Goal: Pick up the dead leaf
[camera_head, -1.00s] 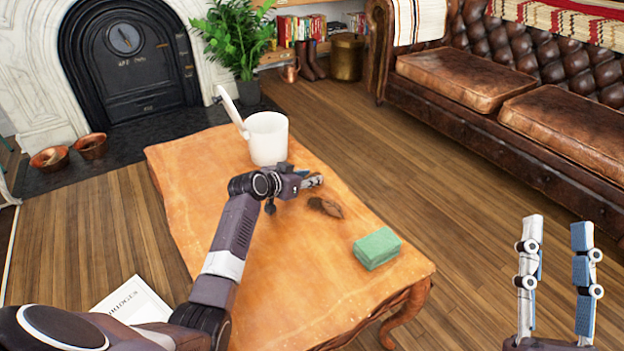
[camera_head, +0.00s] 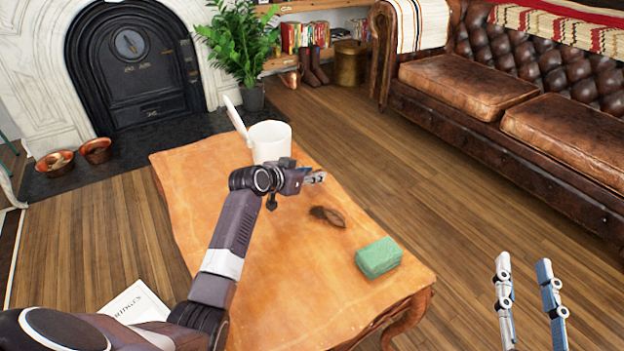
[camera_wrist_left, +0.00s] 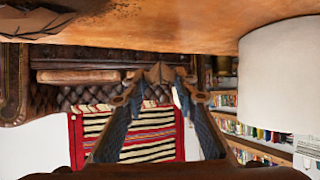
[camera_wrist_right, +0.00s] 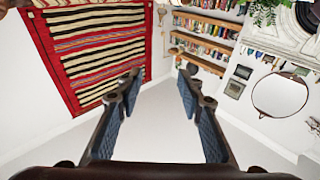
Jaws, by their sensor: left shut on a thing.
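A brown, leaf-shaped thing with a dark patch at its left end (camera_head: 328,216) lies on the wooden table (camera_head: 270,290). It also shows close up at the top left of the left wrist view (camera_wrist_left: 40,22). My left gripper (camera_head: 318,178) is over the table, behind this thing and in front of the white pot, pointing right. In the left wrist view its fingertips (camera_wrist_left: 160,76) are close together around something small and brown that I cannot make out clearly. My right gripper (camera_head: 524,264) is open and empty, off the table's right side; its spread fingers show in the right wrist view (camera_wrist_right: 160,80).
A white pot (camera_head: 270,142) with its lid raised stands at the table's far end. A green block (camera_head: 378,257) lies near the front right corner. A brown leather sofa (camera_head: 470,82) stands at the right. The floor between sofa and table is clear.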

